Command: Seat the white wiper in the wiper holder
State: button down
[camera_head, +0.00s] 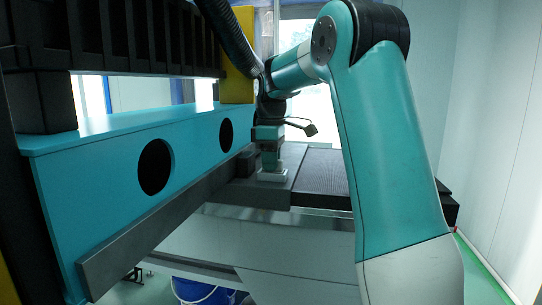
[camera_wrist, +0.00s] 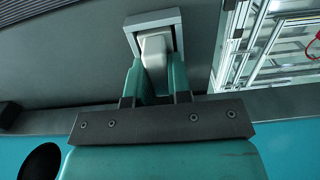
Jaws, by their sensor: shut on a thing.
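The white wiper (camera_wrist: 155,46) is between the two teal fingers of my gripper (camera_wrist: 156,70) in the wrist view. My gripper is shut on it. The wiper holder (camera_wrist: 152,18), a light grey rectangular frame, shows around the far end of the wiper. The wiper lies inside the frame's outline, but I cannot tell how deep it sits. The fingers hide the near part of the frame. In the head view my gripper (camera_head: 268,158) points down at a small whitish piece (camera_head: 271,177) on the grey surface; wiper and holder cannot be told apart there.
A teal panel with round holes (camera_head: 95,175) and a dark grey rail (camera_head: 165,230) stand left of my gripper. A dark ribbed plate (camera_head: 322,178) lies to its right. A blue bucket (camera_head: 195,290) is below. Metal framing (camera_wrist: 275,45) shows at the wrist view's right.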

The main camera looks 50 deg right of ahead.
jog(key=shift+f, duration=0.1)
jog(key=shift+f, duration=0.1)
jog(key=c, duration=1.1)
grip_release()
jog(key=shift+o, duration=0.2)
notch_tip(320, 180, up, 12)
jog(key=shift+b, duration=0.3)
